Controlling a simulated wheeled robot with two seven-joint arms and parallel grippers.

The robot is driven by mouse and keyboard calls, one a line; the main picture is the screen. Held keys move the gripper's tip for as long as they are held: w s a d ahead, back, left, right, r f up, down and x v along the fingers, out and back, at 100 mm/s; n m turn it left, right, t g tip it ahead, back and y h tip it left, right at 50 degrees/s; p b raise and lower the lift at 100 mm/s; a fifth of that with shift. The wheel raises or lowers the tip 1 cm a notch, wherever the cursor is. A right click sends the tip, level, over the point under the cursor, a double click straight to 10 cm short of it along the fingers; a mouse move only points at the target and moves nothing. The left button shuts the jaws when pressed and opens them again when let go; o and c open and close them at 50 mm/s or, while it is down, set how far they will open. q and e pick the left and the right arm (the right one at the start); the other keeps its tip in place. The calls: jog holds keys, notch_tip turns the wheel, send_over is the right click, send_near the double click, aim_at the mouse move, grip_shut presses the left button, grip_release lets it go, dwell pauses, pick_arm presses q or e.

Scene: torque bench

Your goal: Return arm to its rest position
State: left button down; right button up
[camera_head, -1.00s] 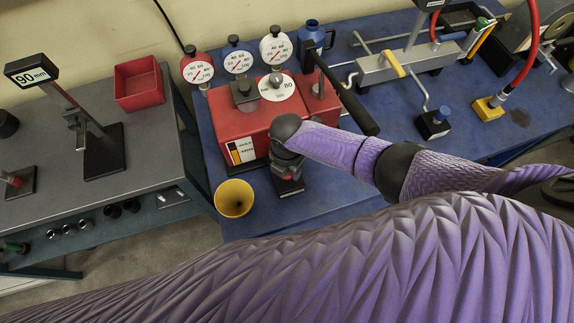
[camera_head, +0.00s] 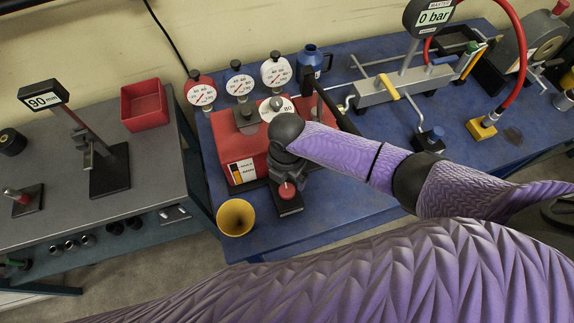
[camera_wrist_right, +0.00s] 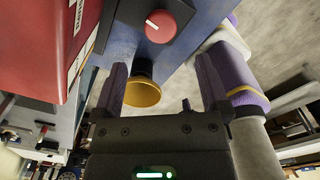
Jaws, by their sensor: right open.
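My right arm reaches in purple from the right in the head view. Its dark gripper (camera_head: 288,165) is beside the front of the red box (camera_head: 235,150), which carries dial gauges, and above a red knob (camera_head: 287,190) on a black base. The arm hides part of the box, and the fingertips are hard to make out there. In the right wrist view the gripper (camera_wrist_right: 162,75) has its purple fingers wide apart with nothing held. The red knob (camera_wrist_right: 160,27) shows beyond the fingers, apart from them. My left gripper is not in view.
A yellow cup (camera_head: 236,218) stands at the blue bench's front left corner. A black lever (camera_head: 335,110) slopes beside the arm. A clamp rig with a "0 bar" display (camera_head: 433,17) stands at the back right. A grey table (camera_head: 60,195) is at left, across a gap.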

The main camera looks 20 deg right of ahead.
notch_tip(320, 180, up, 2)
jog(key=shift+r, duration=0.2)
